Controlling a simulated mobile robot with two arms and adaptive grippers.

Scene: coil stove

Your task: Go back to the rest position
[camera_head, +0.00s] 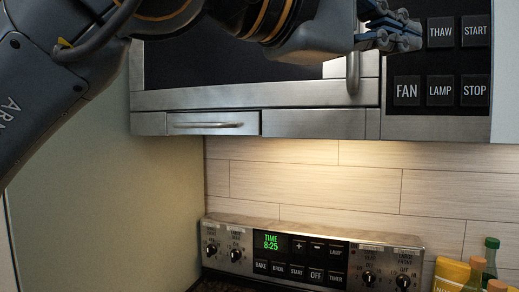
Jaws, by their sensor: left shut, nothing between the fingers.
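My left arm comes in from the upper left and crosses the top of the head view. My left gripper (398,38) is at the top right, in front of the microwave's button panel. Its bluish fingers are shut and hold nothing. It covers part of the panel near the THAW button (441,32); I cannot tell whether it touches the panel. My right gripper is not in view.
The microwave (250,98) has a vertical handle (353,72) just left of and below the gripper. Below is the stove's control panel (315,262) with knobs and a green clock. Bottles (489,262) and a yellow container (451,273) stand at the lower right. A pale panel (110,210) bounds the left.

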